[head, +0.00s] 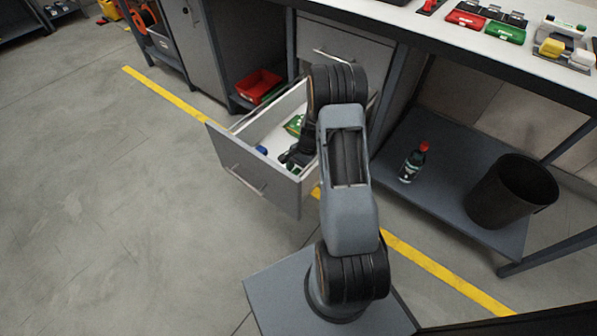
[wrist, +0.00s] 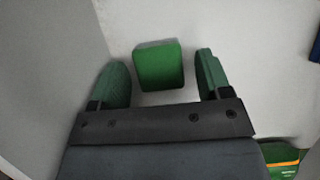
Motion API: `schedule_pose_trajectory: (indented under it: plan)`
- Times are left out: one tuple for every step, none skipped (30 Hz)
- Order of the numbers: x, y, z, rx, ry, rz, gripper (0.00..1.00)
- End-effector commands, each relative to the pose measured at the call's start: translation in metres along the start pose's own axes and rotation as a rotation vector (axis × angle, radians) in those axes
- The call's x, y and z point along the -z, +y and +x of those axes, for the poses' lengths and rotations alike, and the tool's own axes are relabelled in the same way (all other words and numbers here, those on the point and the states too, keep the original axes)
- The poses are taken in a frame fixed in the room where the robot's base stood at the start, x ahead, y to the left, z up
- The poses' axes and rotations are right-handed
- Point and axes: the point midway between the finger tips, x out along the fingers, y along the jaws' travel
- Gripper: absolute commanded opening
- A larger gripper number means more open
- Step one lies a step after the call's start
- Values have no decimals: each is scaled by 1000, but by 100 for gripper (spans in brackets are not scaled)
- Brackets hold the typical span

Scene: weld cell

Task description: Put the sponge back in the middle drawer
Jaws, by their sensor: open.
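The green sponge (wrist: 159,66) lies on the pale floor of the open drawer in the wrist view. My gripper (wrist: 163,80) is open, with one green finger on each side of the sponge and a visible gap on both sides. In the head view my arm reaches down into the pulled-out grey drawer (head: 249,183), and my gripper (head: 288,160) is low inside it near the front. The sponge cannot be made out clearly there. A closed drawer (head: 345,48) is above the open one; whatever lies below is hidden.
A green item with an orange stripe (wrist: 284,158) and a blue item (head: 261,150) share the drawer. The drawer walls are close around my gripper. A bottle (head: 411,163) and a black bin (head: 512,192) stand on the low shelf at right. Floor at left is clear.

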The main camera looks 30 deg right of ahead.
Motion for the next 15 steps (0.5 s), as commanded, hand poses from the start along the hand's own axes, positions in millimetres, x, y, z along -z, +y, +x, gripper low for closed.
schedule_pose_trajectory:
  plan:
    - [0, 0, 0, 0, 0, 0, 71]
    - [0, 0, 0, 0, 0, 0, 71]
    - [0, 0, -1, 0, 0, 0, 71]
    - [-1, 0, -2, 0, 0, 0, 71]
    - [-1, 0, -3, 0, 0, 0, 71]
    - [-2, 0, -6, 1, 0, 0, 71]
    - [-2, 0, -9, 1, 0, 0, 71]
    - [-2, 0, -13, 2, 1, 0, 71]
    - [-2, -1, -19, 3, 2, 0, 71]
    - [-2, -1, -25, 4, 3, 0, 71]
    - [-2, -1, -31, 3, 3, 0, 71]
    - [-2, 0, -38, 2, 3, -1, 71]
    - [-2, 0, -44, 2, 3, -1, 71]
    - [-2, 0, -51, 2, 2, -1, 71]
    - [-2, -1, -59, 3, 3, 0, 71]
